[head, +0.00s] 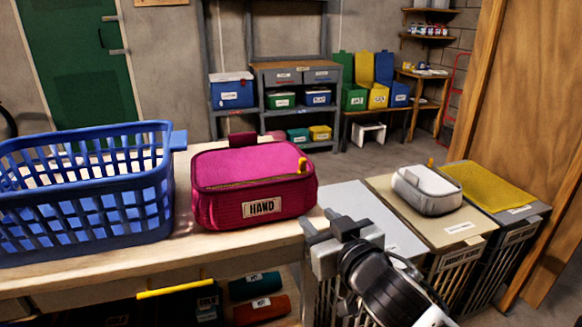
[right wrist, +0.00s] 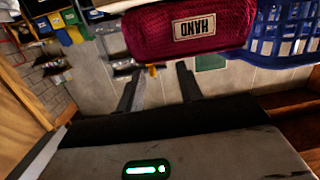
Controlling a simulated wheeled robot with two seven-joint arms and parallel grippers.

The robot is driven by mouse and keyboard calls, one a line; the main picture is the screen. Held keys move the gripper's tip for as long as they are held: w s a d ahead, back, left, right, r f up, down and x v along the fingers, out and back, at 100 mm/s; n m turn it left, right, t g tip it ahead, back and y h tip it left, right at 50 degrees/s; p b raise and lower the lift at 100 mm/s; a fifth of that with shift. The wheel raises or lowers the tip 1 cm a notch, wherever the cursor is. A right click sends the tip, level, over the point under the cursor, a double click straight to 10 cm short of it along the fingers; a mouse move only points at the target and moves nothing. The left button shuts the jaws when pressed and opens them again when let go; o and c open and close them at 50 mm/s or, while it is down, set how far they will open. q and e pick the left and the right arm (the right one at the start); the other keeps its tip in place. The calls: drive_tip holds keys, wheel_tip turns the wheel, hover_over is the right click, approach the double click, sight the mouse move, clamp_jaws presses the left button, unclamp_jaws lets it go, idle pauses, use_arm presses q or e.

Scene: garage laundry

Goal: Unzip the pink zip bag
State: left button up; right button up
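The pink zip bag (head: 254,182) stands on the wooden bench, with a "HAND" label on its front. Its lid looks closed, with a yellowish zip line along the top edge. In the right wrist view the bag (right wrist: 150,32) appears upside down, and the yellow pull (right wrist: 152,70) shows between the finger lines. My right gripper (head: 319,221) is open and empty, in front of and below the bag's right end, apart from the pull. It also shows in the right wrist view (right wrist: 158,84). My left gripper is not in view.
A blue laundry basket (head: 85,215) stands left of the bag on the bench (head: 130,268). At right are lidded bins, with a grey-white pouch (head: 427,190) on the beige one and a yellow cloth (head: 488,185) on another.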

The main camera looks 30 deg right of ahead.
drive_tip(key=m+t+h, duration=0.1)
drive_tip(key=h, duration=0.1)
approach(304, 161)
drive_tip(key=p+x, duration=0.1)
drive_tip(key=x, duration=1.1)
drive_tip(key=shift+w, duration=0.25)
clamp_jaws()
